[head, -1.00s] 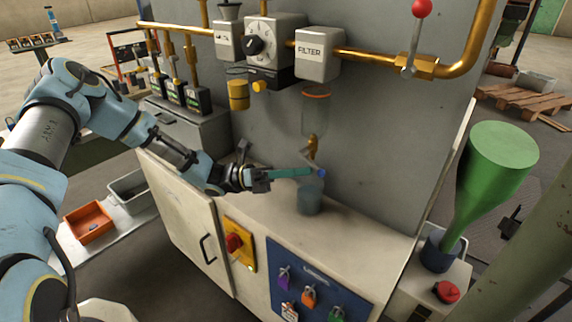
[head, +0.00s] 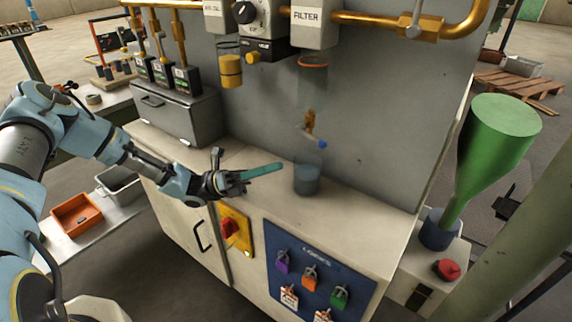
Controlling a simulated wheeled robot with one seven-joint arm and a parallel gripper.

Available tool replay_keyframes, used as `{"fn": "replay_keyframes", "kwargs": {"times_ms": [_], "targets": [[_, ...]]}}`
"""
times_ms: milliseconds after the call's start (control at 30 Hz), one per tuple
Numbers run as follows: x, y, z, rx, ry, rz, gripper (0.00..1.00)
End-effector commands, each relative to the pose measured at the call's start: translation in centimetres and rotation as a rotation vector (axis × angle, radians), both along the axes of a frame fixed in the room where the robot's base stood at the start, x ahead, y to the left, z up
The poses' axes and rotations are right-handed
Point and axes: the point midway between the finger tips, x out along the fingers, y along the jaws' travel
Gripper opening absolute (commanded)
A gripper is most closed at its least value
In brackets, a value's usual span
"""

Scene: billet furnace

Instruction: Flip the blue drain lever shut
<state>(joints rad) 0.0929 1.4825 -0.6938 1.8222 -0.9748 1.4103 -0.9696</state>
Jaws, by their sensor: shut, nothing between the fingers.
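The blue-tipped drain lever (head: 322,144) sits on the brass drain valve (head: 309,122) under the clear filter bowl. It slopes down to the right. A clear cup (head: 307,180) stands on the bench top below the valve. My gripper (head: 281,167) is shut and empty, with its long teal fingers pointing right. Its tips are left of the cup and lower left of the blue lever end, clear of the lever in the picture. Whether the tips are in front of the cup or level with it is hard to tell.
The FILTER block (head: 314,16) and brass pipe are above. A grey panel stands behind. A grey box (head: 175,112) sits on the bench at left. A blue lock board (head: 312,283) and a yellow switch plate (head: 236,232) are on the bench front. A green funnel (head: 497,130) stands at right.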

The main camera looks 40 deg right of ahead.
Motion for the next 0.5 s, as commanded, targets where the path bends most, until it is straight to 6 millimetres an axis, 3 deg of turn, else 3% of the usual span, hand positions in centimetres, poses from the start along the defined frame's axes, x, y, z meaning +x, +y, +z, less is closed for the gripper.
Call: {"fn": "replay_keyframes", "kwargs": {"times_ms": [200,500], "targets": [[2.7,2.2,-1.7,0.0,-0.001,0.003,0.0],[3.6,3.0,-1.9,0.0,0.0,-0.002,0.0]]}}
